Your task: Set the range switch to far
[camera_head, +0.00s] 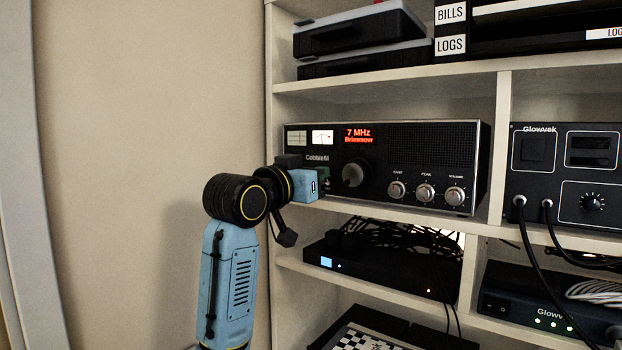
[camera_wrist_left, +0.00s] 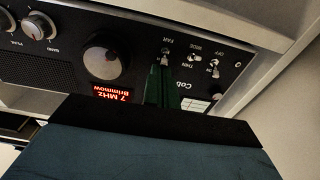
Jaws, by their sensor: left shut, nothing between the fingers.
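The radio (camera_head: 431,144) is a black-fronted set on the middle shelf, with a lit red display. In the left wrist view its panel (camera_wrist_left: 65,76) appears upside down. The range switch (camera_wrist_left: 164,60) is a small metal toggle beside the word FAR; its other label is hidden, and I cannot tell which way its lever leans. My left gripper (camera_head: 322,178) is at the lower left of the radio's front. In the wrist view its shut, empty greenish fingers (camera_wrist_left: 160,84) reach to the range switch; I cannot tell whether they touch it. My right gripper is not in view.
Two more toggles (camera_wrist_left: 196,58) and (camera_wrist_left: 214,66), by WIDE/THIN and OFF, sit close to the fingers. A big tuning knob (camera_head: 355,173) is to the right in the head view. Another black unit (camera_head: 565,170) with cables stands further right. The shelf edge (camera_head: 400,210) runs below.

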